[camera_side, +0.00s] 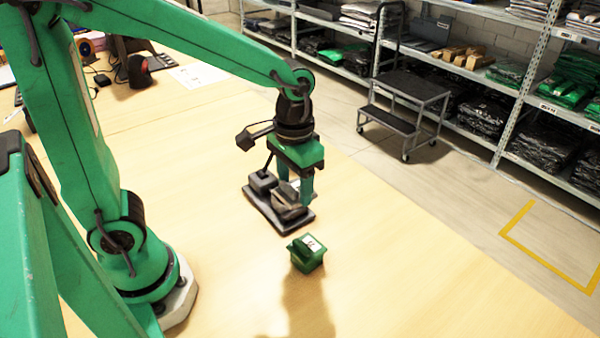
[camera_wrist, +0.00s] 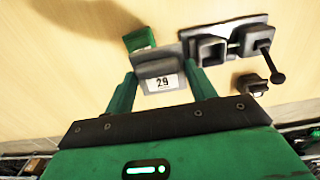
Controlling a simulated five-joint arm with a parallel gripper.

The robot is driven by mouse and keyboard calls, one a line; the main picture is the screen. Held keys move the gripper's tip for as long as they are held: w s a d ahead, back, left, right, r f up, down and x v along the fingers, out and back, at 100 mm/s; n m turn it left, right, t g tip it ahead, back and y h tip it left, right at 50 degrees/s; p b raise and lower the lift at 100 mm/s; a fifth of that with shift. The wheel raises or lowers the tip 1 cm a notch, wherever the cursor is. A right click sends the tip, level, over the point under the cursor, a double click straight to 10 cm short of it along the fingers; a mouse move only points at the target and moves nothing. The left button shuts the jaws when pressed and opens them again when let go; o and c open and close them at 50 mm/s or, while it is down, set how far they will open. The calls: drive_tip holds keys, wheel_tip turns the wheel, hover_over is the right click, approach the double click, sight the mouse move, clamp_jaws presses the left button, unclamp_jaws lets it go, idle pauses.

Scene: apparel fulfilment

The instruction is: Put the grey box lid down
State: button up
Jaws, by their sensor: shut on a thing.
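My gripper (camera_wrist: 163,74) is shut on the grey box lid (camera_wrist: 160,68), a grey piece with a white label reading 29, held between the two green fingers. In the side view my gripper (camera_side: 296,192) is low over the dark grey tray (camera_side: 258,206), and the fingers partly hide what they hold. An open grey box (camera_wrist: 210,50) stands on the tray, right of the lid in the wrist view. I cannot tell whether the lid touches the tray or the box.
A small green box (camera_side: 307,257) with a white label stands on the table in front of the tray. A dark block with a thin stick (camera_side: 262,182) is on the tray's left. The table's front right is clear. A step stool (camera_side: 410,95) and shelves stand beyond the table.

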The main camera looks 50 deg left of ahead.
drive_tip(key=shift+w, duration=0.15)
drive_tip(key=w+f, duration=0.4)
drive_tip(key=w, duration=0.7)
hover_over(325, 192)
wheel_tip(325, 192, down, 8)
drive_tip(key=shift+w+f, duration=0.1)
idle(0.3)
drive_tip(key=shift+f, duration=1.95)
drive_tip(key=shift+f, duration=0.15)
